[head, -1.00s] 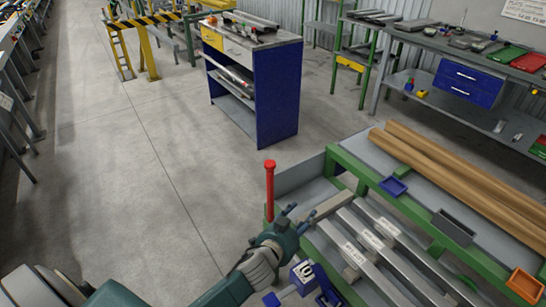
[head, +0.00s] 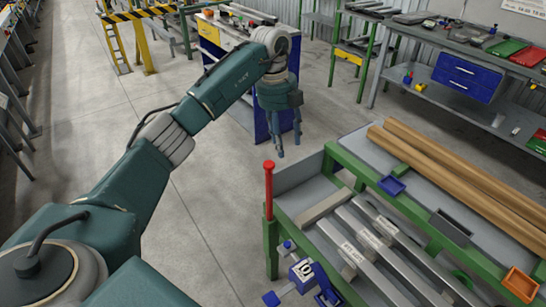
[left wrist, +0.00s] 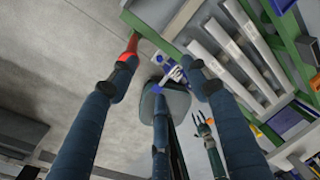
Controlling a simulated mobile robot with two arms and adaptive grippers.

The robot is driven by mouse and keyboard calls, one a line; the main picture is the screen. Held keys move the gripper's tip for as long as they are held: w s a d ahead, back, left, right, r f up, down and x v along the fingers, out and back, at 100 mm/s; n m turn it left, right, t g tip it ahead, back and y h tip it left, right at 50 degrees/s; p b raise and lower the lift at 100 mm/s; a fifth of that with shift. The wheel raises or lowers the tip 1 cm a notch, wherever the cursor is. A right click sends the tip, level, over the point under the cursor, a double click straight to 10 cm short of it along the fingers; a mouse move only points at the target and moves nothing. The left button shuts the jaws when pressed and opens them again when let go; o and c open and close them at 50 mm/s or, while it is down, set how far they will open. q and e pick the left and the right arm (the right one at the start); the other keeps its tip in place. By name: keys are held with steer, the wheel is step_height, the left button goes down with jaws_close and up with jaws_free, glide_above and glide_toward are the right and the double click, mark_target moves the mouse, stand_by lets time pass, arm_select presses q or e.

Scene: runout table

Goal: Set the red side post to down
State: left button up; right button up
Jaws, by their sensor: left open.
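The red side post (head: 269,190) stands upright at the near left corner of the green-framed runout table (head: 271,245). Its round red head is at the top. In the left wrist view the post (left wrist: 131,45) shows past the left finger. My left gripper (head: 284,150) is open and empty, hanging fingers down, above and beyond the post in the head view, apart from it. In the left wrist view its fingers (left wrist: 165,75) are spread. What seems to be my right gripper (left wrist: 203,128) shows small in the left wrist view; its jaws are unclear.
Grey bars (head: 350,235) and brown tubes (head: 460,175) lie on the table. A blue-and-white device (head: 302,270) sits by its front left edge. A blue cabinet (head: 278,85) stands behind my left gripper. The floor to the left is clear.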

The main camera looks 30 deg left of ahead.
arm_select(q)
step_height(320, 180, up, 2)
steer(key=n+y, duration=0.1)
glide_above(268, 163)
steer(key=shift+g, duration=0.4)
step_height(268, 163, down, 10)
steer(key=p, duration=0.2)
steer(key=shift+d+f+p, duration=0.1)
steer(key=shift+f+p, duration=0.05)
steer(key=shift+p, duration=0.25)
steer(key=shift+c, duration=0.5)
jaws_close()
